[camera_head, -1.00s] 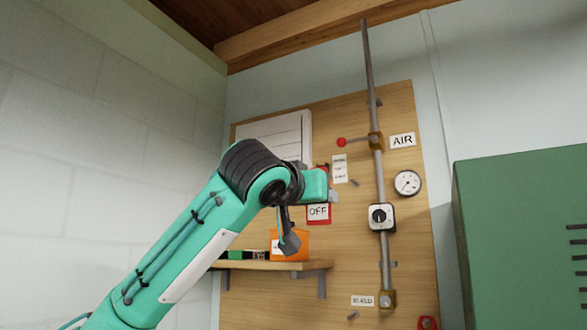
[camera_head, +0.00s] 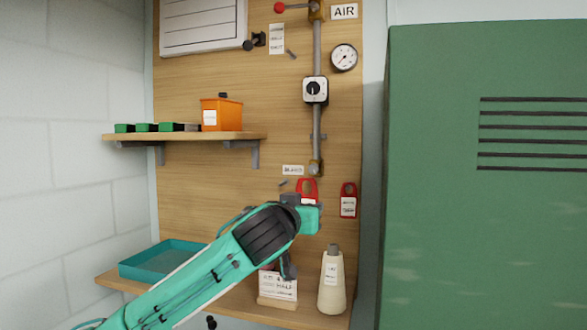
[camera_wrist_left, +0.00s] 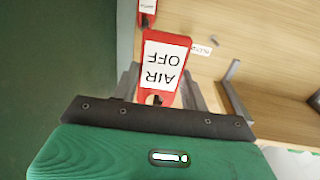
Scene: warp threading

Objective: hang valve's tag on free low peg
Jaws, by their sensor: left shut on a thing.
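My left gripper (camera_head: 300,200) is low in front of the wooden board, near the bleed end of the pipe. It is shut on a red tag (camera_head: 307,186) with a white label. In the left wrist view the tag (camera_wrist_left: 163,62) reads AIR OFF, upside down, between the fingers (camera_wrist_left: 160,98). A small grey peg (camera_head: 284,183) sticks out bare just left of the held tag, below the bleed label (camera_head: 293,170). A second red tag (camera_head: 349,201) hangs to the right. The air valve (camera_head: 316,10) has a red-knobbed handle (camera_head: 280,7). My right gripper is out of view.
A shelf (camera_head: 230,136) with an orange bin (camera_head: 221,113) is at upper left. A lower shelf (camera_head: 237,304) holds a teal tray (camera_head: 160,259), a card stand (camera_head: 278,287) and a cone (camera_head: 332,285). A green cabinet (camera_head: 440,200) stands close on the right.

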